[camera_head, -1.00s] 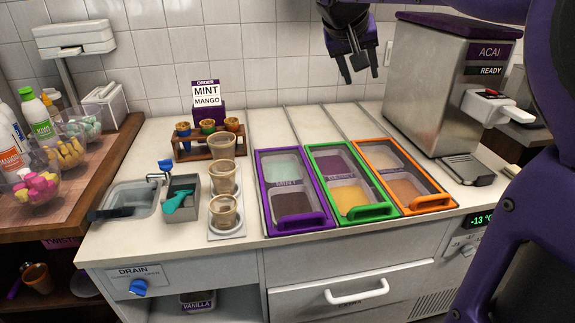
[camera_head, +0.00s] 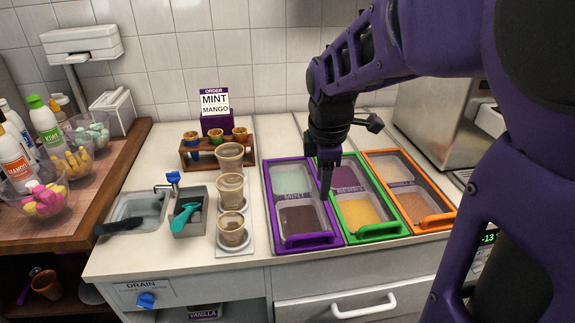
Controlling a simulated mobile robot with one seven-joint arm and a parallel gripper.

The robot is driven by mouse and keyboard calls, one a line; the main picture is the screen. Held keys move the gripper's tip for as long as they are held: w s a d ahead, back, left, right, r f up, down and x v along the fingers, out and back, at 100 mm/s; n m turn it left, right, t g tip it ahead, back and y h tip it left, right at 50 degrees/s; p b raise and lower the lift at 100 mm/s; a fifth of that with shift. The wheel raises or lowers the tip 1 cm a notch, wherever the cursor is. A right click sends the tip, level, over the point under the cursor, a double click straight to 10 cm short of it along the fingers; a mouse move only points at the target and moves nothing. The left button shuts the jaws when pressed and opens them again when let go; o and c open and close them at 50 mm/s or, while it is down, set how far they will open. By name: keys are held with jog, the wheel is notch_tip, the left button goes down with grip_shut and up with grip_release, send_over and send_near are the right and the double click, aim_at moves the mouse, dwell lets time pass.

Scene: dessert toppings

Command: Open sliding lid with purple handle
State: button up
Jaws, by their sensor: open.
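The purple-framed sliding lid (camera_head: 272,212) is the leftmost of three lids set in the counter. Its purple handle (camera_head: 310,241) runs along the front edge. Through its clear panel I see a pale mint tub and a dark brown tub below. The lid is closed over both tubs. My gripper (camera_head: 327,188) points down above the border between the purple and green lids, behind the purple handle and apart from it. One finger hides part of the lid frames. The fingers are open, with nothing between them.
The green-handled lid (camera_head: 378,232) and orange-handled lid (camera_head: 436,222) lie to the right, both closed. Cups (camera_head: 232,228) stand on a holder just left of the purple lid. A cone rack (camera_head: 205,158) and order sign (camera_head: 215,105) stand behind. My arm blocks the right side.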

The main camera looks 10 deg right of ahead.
jog(key=n, duration=0.1)
send_near(314, 234)
jog(key=shift+n+y, duration=0.3)
jog(key=b+x, duration=0.2)
jog(key=b, duration=0.1)
jog(key=b+x, duration=0.6)
jog(key=shift+d+f+b, duration=0.1)
jog(key=shift+d+b, duration=0.15)
jog(key=shift+b, duration=0.1)
grip_shut()
dwell(1.0)
